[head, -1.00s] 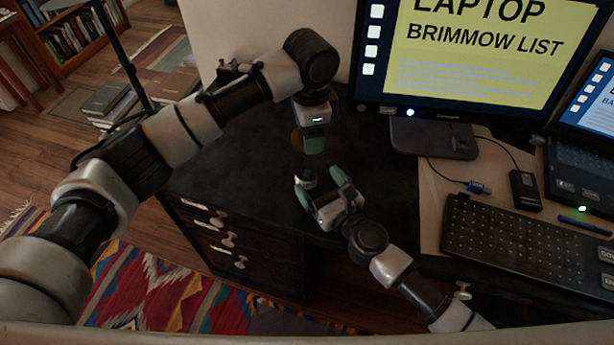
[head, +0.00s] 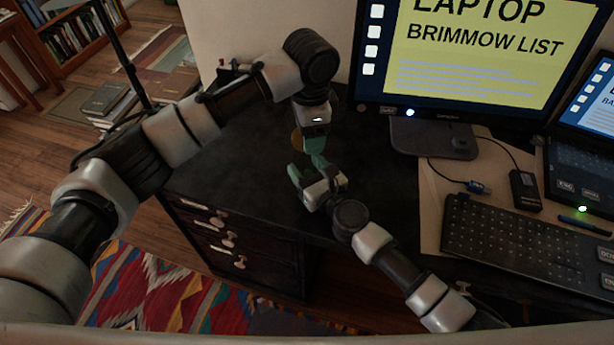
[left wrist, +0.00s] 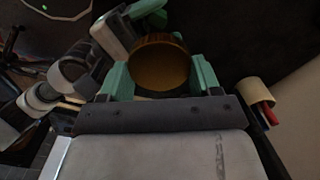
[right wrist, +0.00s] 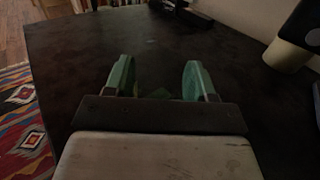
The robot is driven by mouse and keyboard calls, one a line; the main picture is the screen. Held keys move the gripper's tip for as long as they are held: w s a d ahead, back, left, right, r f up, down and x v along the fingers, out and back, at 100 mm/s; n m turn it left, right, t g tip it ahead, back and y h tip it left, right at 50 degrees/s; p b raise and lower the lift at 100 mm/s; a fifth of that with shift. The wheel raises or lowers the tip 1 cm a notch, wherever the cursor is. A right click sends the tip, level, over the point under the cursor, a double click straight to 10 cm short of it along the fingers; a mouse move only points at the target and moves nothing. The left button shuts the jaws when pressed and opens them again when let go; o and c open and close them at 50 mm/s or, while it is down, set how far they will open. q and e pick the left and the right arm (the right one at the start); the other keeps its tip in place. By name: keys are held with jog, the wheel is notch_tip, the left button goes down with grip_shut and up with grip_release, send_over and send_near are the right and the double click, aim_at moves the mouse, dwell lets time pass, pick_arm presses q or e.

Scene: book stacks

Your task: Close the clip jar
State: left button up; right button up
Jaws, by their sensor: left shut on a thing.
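The clip jar (left wrist: 158,66) shows in the left wrist view as a round amber-brown disc between my left fingers. In the head view only a small brown edge of it (head: 297,140) shows beside my left gripper (head: 315,146), which is shut on it and points down over the black desk. The rest of the jar and its clip are hidden. My right gripper (head: 316,170) is just below and in front of the left one, with its fingers apart. In the right wrist view its fingers (right wrist: 159,78) are open with nothing clearly held between them.
The black desk (head: 235,165) is mostly clear to the left. A monitor (head: 460,60) on a stand (head: 430,138), a keyboard (head: 525,240) and a laptop (head: 585,160) fill the right side. A cream cylinder (right wrist: 286,55) stands at the right in the right wrist view.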

jog(key=c, duration=0.7)
pick_arm(q)
jog(key=shift+f, duration=2.5)
pick_arm(e)
jog(key=shift+o, duration=0.2)
pick_arm(q)
jog(key=shift+f, duration=0.85)
jog(key=shift+s, duration=0.1)
